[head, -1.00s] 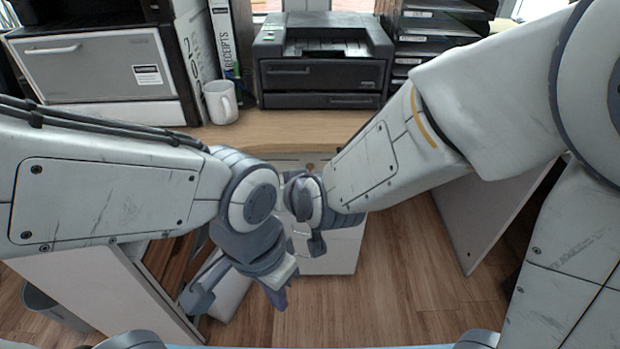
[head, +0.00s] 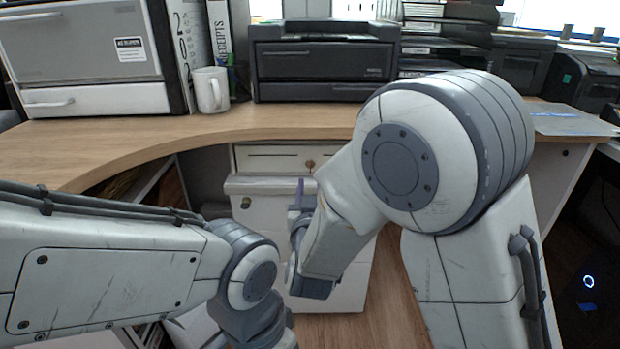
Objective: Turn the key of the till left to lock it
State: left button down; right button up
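The till drawer (head: 270,158) is a pale front under the desk top, at the centre of the head view. It looks closed. A small brownish key or lock (head: 311,164) sits on its right part; it is too small to tell which way it is turned. My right gripper (head: 300,195) is in front of the cabinet, just below and left of that spot. One thin finger points up and shows apart from the key in the picture. The rest is hidden by my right forearm, so its opening is unclear. My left arm's fingers are below the picture edge.
The wooden desk (head: 210,128) curves around the till. A white mug (head: 211,90), binders (head: 220,45) and a black printer (head: 325,62) stand on it. A cabinet with drawers (head: 262,208) is below the till. Wooden floor shows at the bottom.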

jog(key=w+b, duration=0.1)
jog(key=w, duration=0.6)
jog(key=shift+b, duration=0.4)
grip_shut()
dwell(0.9)
